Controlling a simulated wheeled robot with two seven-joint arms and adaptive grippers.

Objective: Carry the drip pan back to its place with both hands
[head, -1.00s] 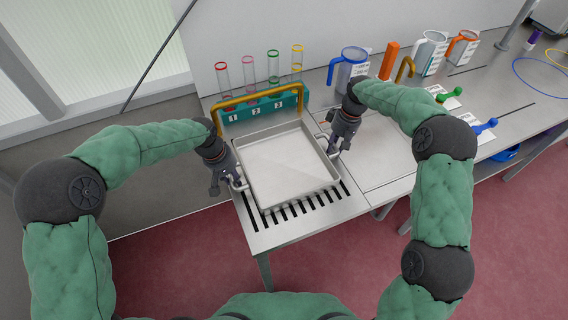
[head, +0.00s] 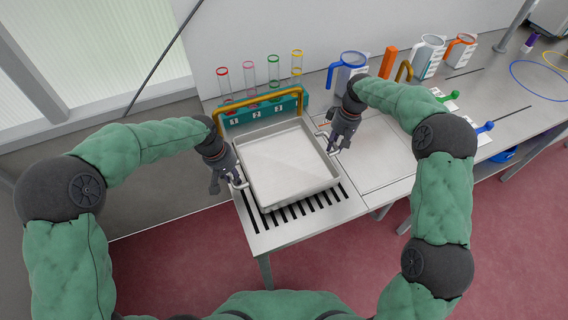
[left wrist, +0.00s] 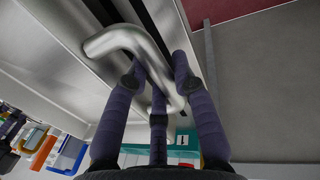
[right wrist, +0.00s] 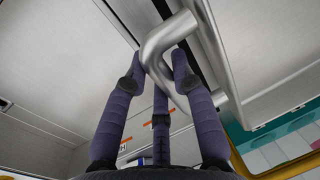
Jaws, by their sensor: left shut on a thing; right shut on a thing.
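The drip pan (head: 288,167) is a square, shallow metal tray with a handle on each side. It is over the slotted end of the metal bench, in front of the tube rack; I cannot tell whether it touches the slots. My left gripper (head: 237,184) is shut on the pan's left handle, and the left wrist view shows the fingers around the bent handle bar (left wrist: 140,50). My right gripper (head: 334,146) is shut on the right handle, and the right wrist view shows its fingers around that bar (right wrist: 165,45). The pan looks empty and roughly level.
The teal rack (head: 262,113) with a yellow handle and several glass tubes stands close behind the pan. Slots (head: 300,210) show along the bench's front edge. Jugs, including a blue-handled one (head: 351,68), and an orange block (head: 388,60) stand farther right. Bare bench (head: 375,155) lies right of the pan.

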